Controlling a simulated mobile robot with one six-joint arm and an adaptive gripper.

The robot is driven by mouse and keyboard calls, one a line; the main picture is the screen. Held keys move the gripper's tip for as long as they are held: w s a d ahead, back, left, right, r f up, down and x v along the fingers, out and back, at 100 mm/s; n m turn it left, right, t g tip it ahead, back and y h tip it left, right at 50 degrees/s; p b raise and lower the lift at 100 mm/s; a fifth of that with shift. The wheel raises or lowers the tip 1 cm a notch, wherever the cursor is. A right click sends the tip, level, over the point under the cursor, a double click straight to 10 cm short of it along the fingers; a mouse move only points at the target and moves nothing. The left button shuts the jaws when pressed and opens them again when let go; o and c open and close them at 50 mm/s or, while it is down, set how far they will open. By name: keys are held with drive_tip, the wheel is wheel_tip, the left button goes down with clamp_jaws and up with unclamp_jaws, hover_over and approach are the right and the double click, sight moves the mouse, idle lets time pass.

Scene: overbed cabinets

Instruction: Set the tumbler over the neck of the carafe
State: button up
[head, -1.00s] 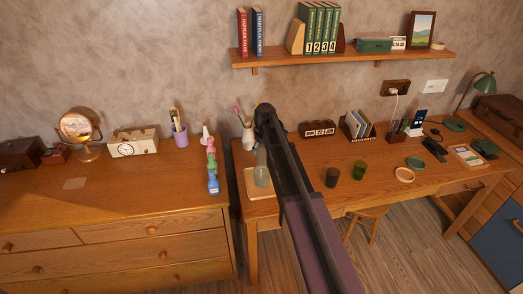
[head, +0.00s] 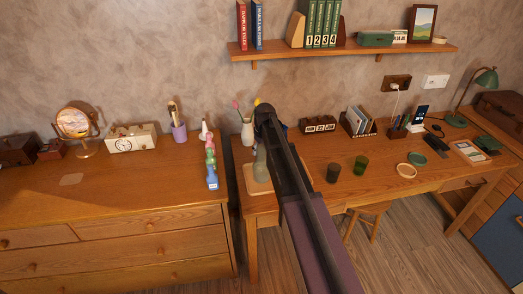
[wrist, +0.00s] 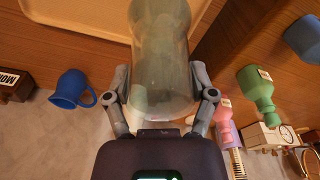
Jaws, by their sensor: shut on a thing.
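My gripper (wrist: 160,98) is shut on a clear, slightly greenish glass, the tumbler (wrist: 165,85), with one finger on each side. In the head view my arm hides most of the gripper and the tumbler. A greenish clear glass shape, which I take for the carafe (head: 261,174), stands on a light wooden tray (head: 252,188) at the desk's left end, just below my gripper. The tray's edge shows in the wrist view (wrist: 85,12). I cannot tell whether the carafe's neck is inside the tumbler.
A vase with flowers (head: 247,131) stands behind the tray. A blue mug (wrist: 70,89) is near the gripper. Bottles (head: 211,165) stand on the dresser at left.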

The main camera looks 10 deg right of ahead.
drive_tip(key=shift+f+b, duration=0.45)
idle(0.9)
drive_tip(key=o, duration=1.2)
drive_tip(key=shift+r, duration=0.2)
